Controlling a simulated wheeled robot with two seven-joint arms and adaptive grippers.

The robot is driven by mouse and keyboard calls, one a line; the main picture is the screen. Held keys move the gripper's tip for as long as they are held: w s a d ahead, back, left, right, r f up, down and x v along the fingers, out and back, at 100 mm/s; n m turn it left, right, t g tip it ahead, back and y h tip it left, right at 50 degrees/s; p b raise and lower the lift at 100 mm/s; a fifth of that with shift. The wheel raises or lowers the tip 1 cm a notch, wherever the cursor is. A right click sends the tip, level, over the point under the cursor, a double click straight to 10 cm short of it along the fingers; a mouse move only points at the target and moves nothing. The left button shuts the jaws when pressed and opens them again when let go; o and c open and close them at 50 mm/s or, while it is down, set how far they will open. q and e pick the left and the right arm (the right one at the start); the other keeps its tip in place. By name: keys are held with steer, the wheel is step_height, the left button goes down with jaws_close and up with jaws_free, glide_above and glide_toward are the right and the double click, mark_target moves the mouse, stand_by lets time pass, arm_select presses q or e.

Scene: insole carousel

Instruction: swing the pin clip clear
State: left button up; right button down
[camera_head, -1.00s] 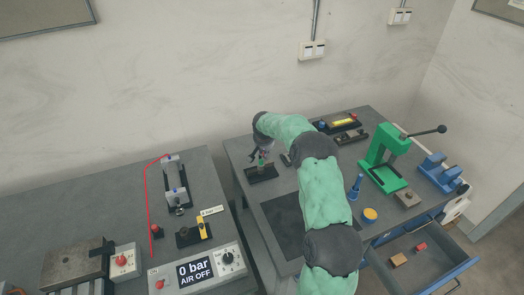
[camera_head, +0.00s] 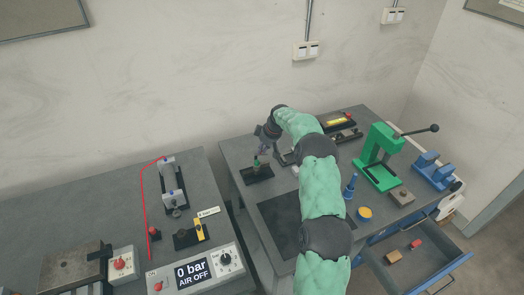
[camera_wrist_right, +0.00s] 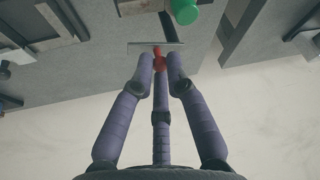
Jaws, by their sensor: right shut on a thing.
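My right gripper (camera_wrist_right: 160,58) is shut on a small red piece (camera_wrist_right: 158,64) in the wrist view, which I take to be the pin clip. A thin grey bar (camera_wrist_right: 137,44) lies across just beyond the fingertips; I cannot tell whether it belongs to the clip. A green cylinder (camera_wrist_right: 183,11) also shows beyond the fingertips in the wrist view. The clip is too small to make out in the head view. My left gripper is out of view.
A green press (camera_head: 377,155) and a blue vise (camera_head: 432,170) stand on the right of the bench. A drawer (camera_head: 425,262) is open at front right. The air panel (camera_head: 192,270) on the left table reads 0 bar, AIR OFF.

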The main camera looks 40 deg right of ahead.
steer(key=shift+w+d+r+n+y, duration=0.2)
steer(key=shift+w+n+y, duration=0.1)
steer(key=shift+n, duration=0.5)
steer(key=shift+w+d+r+n+y, duration=0.15)
steer(key=shift+n+y, duration=0.15)
steer(key=shift+n, duration=0.5)
steer(key=shift+g, duration=0.3)
steer(key=c, duration=1.2)
jaws_free()
steer(key=shift+c, duration=0.2)
steer(key=shift+a+f, duration=0.15)
steer(key=shift+f, duration=0.05)
steer(key=v, duration=1.2)
